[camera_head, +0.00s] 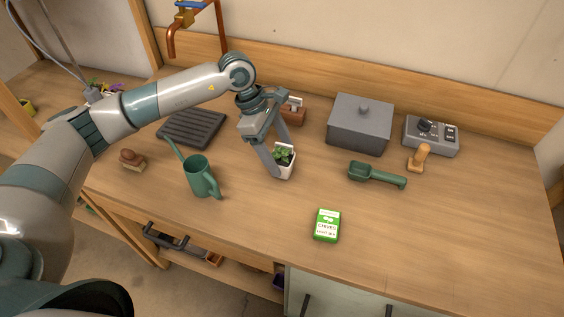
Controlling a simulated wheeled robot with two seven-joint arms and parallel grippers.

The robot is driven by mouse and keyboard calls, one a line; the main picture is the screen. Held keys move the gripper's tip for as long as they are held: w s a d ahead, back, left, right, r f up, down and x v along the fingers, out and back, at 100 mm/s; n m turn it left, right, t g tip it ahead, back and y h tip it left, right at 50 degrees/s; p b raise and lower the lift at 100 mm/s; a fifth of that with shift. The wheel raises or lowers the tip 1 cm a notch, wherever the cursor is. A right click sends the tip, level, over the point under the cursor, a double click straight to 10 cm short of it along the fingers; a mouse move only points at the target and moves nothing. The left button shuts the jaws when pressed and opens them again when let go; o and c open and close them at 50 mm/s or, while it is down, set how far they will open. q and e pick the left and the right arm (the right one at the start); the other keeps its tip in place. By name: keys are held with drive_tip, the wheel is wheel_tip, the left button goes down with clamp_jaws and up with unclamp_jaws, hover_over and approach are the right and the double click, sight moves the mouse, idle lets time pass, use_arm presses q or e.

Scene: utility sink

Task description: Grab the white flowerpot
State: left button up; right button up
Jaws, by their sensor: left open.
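I cannot tell whether either finger touches the pot. My right gripper is not in view.
A green watering can (200,178) stands left of the pot. A grey lidded box (360,125), a green scoop (377,175) and a wooden-handled tool (419,157) are to the right. A green seed packet (327,225) lies in front. The right front worktop is clear.

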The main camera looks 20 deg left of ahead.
use_arm(q)
drive_tip(key=shift+x, duration=1)
drive_tip(key=c, duration=1.2)
